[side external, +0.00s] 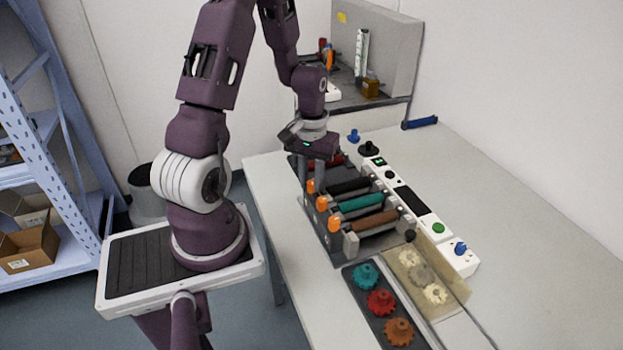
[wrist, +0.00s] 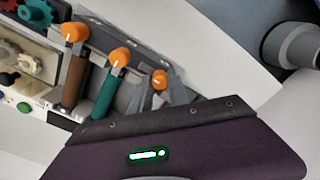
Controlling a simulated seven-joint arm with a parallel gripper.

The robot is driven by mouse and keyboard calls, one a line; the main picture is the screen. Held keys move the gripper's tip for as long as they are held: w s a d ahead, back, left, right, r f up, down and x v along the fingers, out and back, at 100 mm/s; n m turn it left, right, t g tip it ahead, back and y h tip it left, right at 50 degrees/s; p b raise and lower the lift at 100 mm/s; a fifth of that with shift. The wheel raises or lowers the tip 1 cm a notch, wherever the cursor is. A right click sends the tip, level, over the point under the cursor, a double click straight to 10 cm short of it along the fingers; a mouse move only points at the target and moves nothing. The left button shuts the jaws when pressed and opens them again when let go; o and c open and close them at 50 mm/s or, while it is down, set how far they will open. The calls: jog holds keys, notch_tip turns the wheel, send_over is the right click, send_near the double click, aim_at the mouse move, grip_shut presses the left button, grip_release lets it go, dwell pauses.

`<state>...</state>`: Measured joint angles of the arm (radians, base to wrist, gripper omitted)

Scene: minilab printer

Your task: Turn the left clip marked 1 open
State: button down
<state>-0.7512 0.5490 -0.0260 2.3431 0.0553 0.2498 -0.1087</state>
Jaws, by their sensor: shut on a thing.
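Three orange-tipped clips stand along the near left edge of the dark printer unit (side external: 322,235). The farthest clip (side external: 310,187) is between the fingers of my gripper (side external: 311,178), which comes down from above. In the wrist view this clip (wrist: 160,79) shows its orange top between my grey fingertips (wrist: 163,95), which are shut on it. The middle clip (side external: 322,203) and the nearest clip (side external: 334,223) are free; they also show in the wrist view, middle (wrist: 119,57) and nearest (wrist: 75,32). I cannot read any number marks, and my fingers hide the held clip's lower part.
Black (side external: 350,186), teal (side external: 360,202) and brown (side external: 377,221) rollers lie across the unit beside the clips. A white control strip (side external: 435,228) with knobs runs along the right. Teal, red and orange gears (side external: 381,302) lie in a tray in front. The table's right side is clear.

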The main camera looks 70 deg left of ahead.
aim_at(311, 182)
dwell(0.5)
jog(key=c, duration=1.3)
grip_release()
jog(key=shift+o, duration=0.2)
jog(key=shift+r, duration=0.1)
notch_tip(311, 182, up, 7)
jog(key=d+r+m+t+y, duration=0.15)
jog(key=d+r+m, duration=0.25)
jog(key=d+r, duration=0.5)
jog(key=s+d+r+m+t+h, duration=0.1)
jog(key=s+d+r+m+t, duration=0.3)
jog(key=s+d+r, duration=0.3)
jog(key=s+d+m, duration=0.1)
jog(key=s+d, duration=0.1)
jog(key=d, duration=0.2)
jog(key=shift+s, duration=0.25)
